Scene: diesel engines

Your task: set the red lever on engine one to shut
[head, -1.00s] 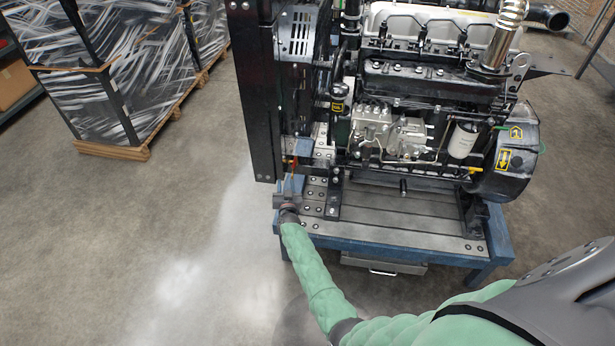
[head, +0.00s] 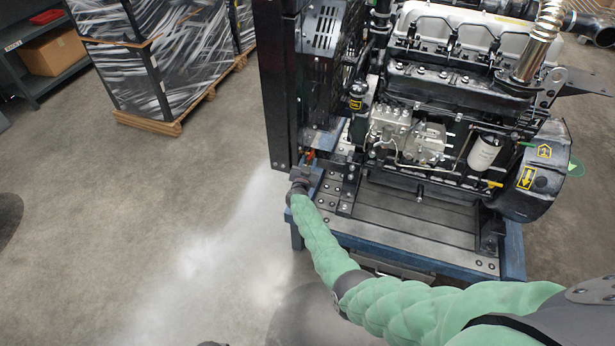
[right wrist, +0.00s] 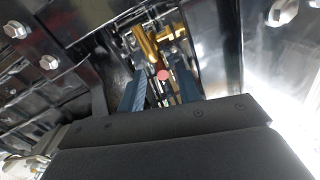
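The engine (head: 430,100) stands on a blue-framed stand. The red lever (head: 310,156) shows as a small orange-red piece at the stand's left end, low beside the black upright. My right gripper (head: 308,168) is right at it, its fingers hard to make out in the head view. In the right wrist view, the two blue fingers of my right gripper (right wrist: 160,82) stand apart. A round red end of the lever (right wrist: 163,75) shows between them, with a gap on each side. A brass valve body (right wrist: 158,42) is just beyond the fingertips. My left gripper is out of view.
The black upright (head: 277,85) rises close to the gripper. The stand's metal deck (head: 410,215) extends to the right. A wrapped pallet load (head: 165,65) and a shelf with a cardboard box (head: 53,53) are at the back left. The floor at left is clear.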

